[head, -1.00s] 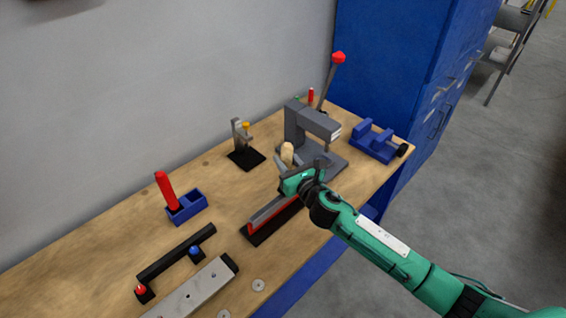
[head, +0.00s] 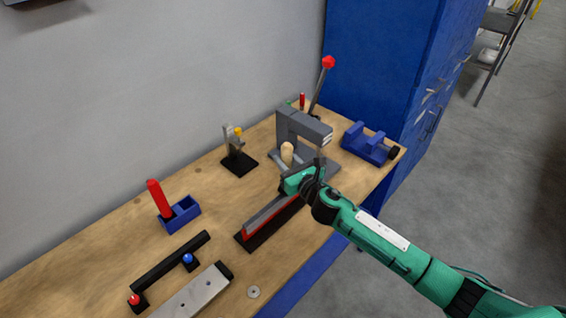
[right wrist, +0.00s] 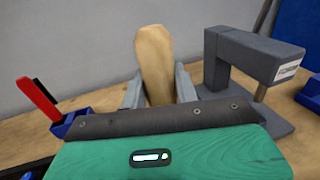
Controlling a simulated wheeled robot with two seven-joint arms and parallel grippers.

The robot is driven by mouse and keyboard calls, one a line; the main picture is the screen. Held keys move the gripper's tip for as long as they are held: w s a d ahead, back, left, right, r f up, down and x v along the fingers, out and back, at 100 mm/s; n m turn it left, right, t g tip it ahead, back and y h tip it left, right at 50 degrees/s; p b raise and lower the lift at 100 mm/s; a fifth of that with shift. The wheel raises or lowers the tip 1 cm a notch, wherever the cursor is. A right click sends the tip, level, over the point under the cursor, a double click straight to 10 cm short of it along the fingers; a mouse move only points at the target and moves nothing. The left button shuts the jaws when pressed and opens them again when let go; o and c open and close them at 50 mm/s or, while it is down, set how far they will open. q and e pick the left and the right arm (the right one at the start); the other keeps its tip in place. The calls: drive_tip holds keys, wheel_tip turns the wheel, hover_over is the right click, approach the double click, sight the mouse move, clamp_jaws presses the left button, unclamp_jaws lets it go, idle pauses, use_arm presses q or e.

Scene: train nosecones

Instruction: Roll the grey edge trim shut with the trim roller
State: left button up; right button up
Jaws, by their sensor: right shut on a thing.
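The grey edge trim (head: 265,214) runs along a red strip on a long black base on the bench. Its far end is hidden behind my right gripper. My right gripper (head: 288,168) is over the far end of the trim, shut on the light wooden handle (head: 287,150) of the trim roller. In the right wrist view the handle (right wrist: 154,60) stands upright between the two grey fingers. The roller's lower end is hidden, so I cannot tell whether it touches the trim. My left gripper is not in view.
A grey lever press (head: 308,130) with a red knob stands just beyond my right gripper. A blue vise (head: 368,145) is at the far right. A small clamp stand (head: 238,160), a blue holder (head: 180,214) with a red handle, and a black bar (head: 175,257) lie to the left.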

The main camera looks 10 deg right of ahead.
drive_tip(key=shift+w+d, duration=0.2)
drive_tip(key=shift+d, duration=0.15)
drive_tip(key=shift+w+d, duration=0.1)
drive_tip(key=shift+w+d, duration=0.75)
drive_tip(key=shift+d, duration=0.3)
clamp_jaws()
drive_tip(key=shift+d, duration=0.1)
drive_tip(key=shift+w+d+b, duration=0.35)
drive_tip(key=shift+w+d, duration=0.5)
drive_tip(key=shift+d, duration=0.15)
drive_tip(key=shift+f, duration=0.1)
